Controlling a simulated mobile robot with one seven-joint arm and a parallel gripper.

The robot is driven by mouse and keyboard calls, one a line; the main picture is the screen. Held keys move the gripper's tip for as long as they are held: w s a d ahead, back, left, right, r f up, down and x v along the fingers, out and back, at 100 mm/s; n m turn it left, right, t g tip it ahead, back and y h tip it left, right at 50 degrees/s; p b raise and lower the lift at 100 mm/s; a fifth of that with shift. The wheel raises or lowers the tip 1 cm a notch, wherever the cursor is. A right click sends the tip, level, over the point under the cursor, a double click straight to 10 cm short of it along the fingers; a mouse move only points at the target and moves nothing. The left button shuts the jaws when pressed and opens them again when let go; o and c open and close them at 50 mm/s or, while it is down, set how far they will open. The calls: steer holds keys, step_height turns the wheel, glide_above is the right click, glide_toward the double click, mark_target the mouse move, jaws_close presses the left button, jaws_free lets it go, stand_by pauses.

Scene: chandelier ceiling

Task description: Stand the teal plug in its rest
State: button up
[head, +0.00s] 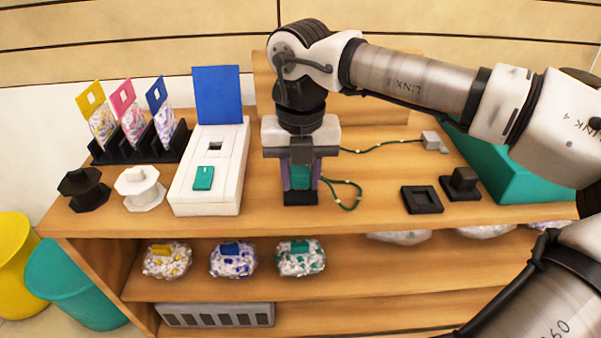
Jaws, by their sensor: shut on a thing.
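My gripper (301,190) points down over the middle of the wooden counter and is shut on the teal plug (300,198). Teal shows low between the fingers, near the counter top; the fingers hide much of the plug, and I cannot tell whether it touches the wood. A green cord (348,205) loops beside it on the right. A black square frame (422,211) with an opening lies empty to the right; it may be the rest. Beside it is a black base with a raised block (464,178).
A white box (232,165) with a dark slot, a teal patch and a blue panel stands left of my gripper. Black and white knobs (139,188) and a tag rack (112,156) are farther left. A grey block (432,141) and teal wedge (510,175) stand right.

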steer(key=shift+f+b, duration=0.5)
steer(key=shift+f, duration=0.2)
stand_by(0.4)
steer(key=o, duration=1)
steer(key=shift+c, duration=0.9)
steer(key=shift+r, duration=0.15)
steer(key=shift+r+p, duration=3.45)
steer(key=shift+r, duration=1)
